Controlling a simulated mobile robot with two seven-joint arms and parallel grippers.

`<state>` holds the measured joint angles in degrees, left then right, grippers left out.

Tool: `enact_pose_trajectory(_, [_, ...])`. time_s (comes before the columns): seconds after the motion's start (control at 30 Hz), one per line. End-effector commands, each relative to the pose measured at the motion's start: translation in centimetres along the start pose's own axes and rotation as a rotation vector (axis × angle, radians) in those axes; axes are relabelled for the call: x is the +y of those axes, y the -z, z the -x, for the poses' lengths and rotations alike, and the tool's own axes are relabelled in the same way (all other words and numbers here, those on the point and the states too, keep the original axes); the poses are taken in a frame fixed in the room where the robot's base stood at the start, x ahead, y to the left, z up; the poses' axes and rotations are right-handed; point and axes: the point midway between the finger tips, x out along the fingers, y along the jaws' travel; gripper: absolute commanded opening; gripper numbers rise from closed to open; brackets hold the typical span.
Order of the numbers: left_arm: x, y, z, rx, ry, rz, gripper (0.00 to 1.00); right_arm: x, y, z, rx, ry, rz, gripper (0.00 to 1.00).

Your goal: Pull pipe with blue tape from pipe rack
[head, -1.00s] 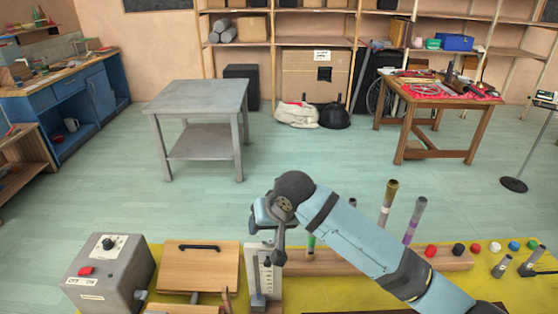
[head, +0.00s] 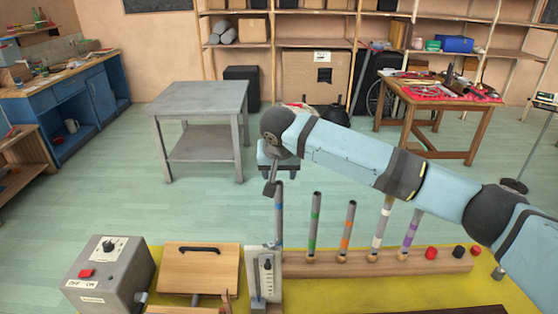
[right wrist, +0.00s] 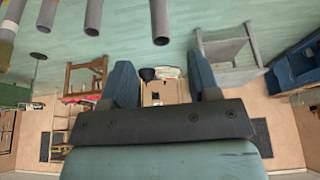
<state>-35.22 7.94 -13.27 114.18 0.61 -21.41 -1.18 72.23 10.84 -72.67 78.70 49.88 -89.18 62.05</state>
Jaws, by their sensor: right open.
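The pipe rack (head: 440,264) is a long wooden block at the front, holding a row of upright or slightly leaning grey pipes with coloured tape. The leftmost pipe (head: 279,215) stands in the rack; its blue tape (head: 279,243) shows low on it. Its top meets my right gripper (head: 270,187) in the head view. In the right wrist view my gripper (right wrist: 162,75) is open and empty. One pipe end (right wrist: 160,25) lies between the finger lines, just beyond the tips. Tape on that pipe does not show there. My left gripper is out of view.
Pipes with green (head: 314,222), orange (head: 347,230), white (head: 381,225) and purple (head: 409,230) tape stand to the right. A grey control box (head: 110,272) and wooden box (head: 200,268) are on the yellow-topped bench at left. A grey table (head: 200,97) stands behind.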

Motion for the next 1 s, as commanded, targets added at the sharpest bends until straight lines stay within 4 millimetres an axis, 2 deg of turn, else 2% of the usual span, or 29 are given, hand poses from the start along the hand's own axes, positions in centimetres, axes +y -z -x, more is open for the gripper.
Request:
enact_pose_trajectory(0.3, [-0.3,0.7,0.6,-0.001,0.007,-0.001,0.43,0.0,0.0,-6.1,-0.001,-0.001,0.001,0.56])
enact_pose_trajectory(0.5, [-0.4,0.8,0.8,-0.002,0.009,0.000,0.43,0.0,0.0,-8.4,0.000,-0.001,0.002,0.56])
enact_pose_trajectory(0.9, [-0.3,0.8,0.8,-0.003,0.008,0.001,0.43,0.0,-0.1,-9.2,0.000,0.001,0.002,0.56])
enact_pose_trajectory(0.97, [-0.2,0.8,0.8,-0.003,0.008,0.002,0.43,0.0,-0.1,-9.2,0.000,0.001,0.002,0.44])
enact_pose_trajectory(1.0, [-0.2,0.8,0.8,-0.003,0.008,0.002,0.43,0.0,-0.1,-9.2,0.000,0.001,0.002,0.35])
